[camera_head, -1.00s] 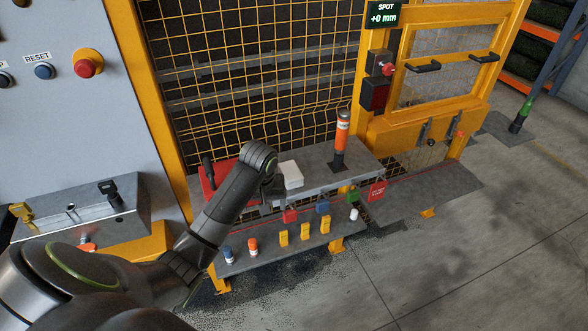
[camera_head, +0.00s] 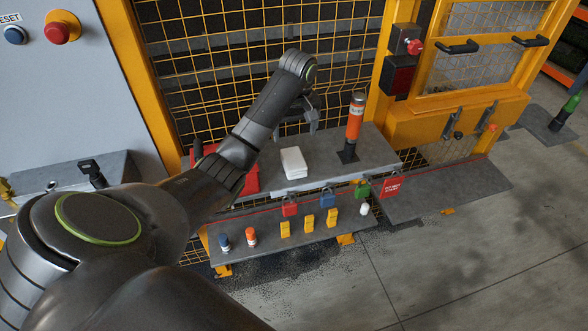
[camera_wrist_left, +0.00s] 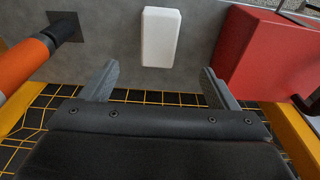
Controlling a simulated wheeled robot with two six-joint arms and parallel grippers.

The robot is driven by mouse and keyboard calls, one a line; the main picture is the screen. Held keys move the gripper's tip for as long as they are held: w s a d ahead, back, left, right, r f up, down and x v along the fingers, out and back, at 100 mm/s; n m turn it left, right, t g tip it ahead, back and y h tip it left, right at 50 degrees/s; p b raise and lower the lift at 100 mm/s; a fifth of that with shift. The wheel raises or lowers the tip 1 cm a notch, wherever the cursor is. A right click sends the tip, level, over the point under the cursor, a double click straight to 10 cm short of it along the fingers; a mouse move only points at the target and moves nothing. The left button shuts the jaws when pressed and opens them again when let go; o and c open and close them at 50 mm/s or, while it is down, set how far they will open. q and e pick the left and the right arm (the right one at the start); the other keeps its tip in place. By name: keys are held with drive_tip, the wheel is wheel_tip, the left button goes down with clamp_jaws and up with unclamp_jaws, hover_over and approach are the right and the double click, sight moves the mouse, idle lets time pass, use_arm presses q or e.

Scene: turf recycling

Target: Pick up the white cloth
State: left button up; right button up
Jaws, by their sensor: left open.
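The white cloth (camera_head: 293,163) is a small folded pad lying flat on the grey shelf (camera_head: 330,160). In the left wrist view the cloth (camera_wrist_left: 161,37) lies beyond the fingertips, near the middle between them. My left gripper (camera_head: 312,118) is above and behind the cloth in the head view, its fingers pointing down. In the left wrist view my left gripper (camera_wrist_left: 160,78) is open with nothing between its fingers. The cloth and the fingers look apart. My right gripper is not in view.
A red box (camera_head: 240,173) sits left of the cloth, partly behind my arm. An orange post (camera_head: 354,125) stands to its right. The yellow mesh fence (camera_head: 215,70) rises behind the shelf. Padlocks, including a red one (camera_head: 289,206), hang along the front edge.

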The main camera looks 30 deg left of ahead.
sight(293, 158)
use_arm(q)
drive_tip(key=f+b, duration=0.2)
drive_tip(key=f, duration=0.1)
drive_tip(key=shift+w+a+f+b, duration=0.15)
drive_tip(key=shift+a+f+b, duration=0.05)
drive_tip(key=shift+b, duration=0.1)
drive_tip(key=shift+f+p, duration=0.55)
drive_tip(key=shift+p, duration=0.15)
drive_tip(key=f, duration=0.3)
drive_tip(key=shift+w+a, duration=0.15)
drive_tip(key=shift+a, duration=0.05)
drive_tip(key=shift+f+p, duration=0.1)
drive_tip(key=shift+p, duration=0.2)
drive_tip(key=shift+f, duration=0.3)
drive_tip(key=f, duration=0.1)
drive_tip(key=f+p, duration=0.1)
drive_tip(key=f, duration=0.1)
drive_tip(key=shift+w+a, duration=0.2)
drive_tip(key=shift+w, duration=0.1)
drive_tip(key=shift+a+f, duration=0.1)
drive_tip(key=shift+f, duration=0.6)
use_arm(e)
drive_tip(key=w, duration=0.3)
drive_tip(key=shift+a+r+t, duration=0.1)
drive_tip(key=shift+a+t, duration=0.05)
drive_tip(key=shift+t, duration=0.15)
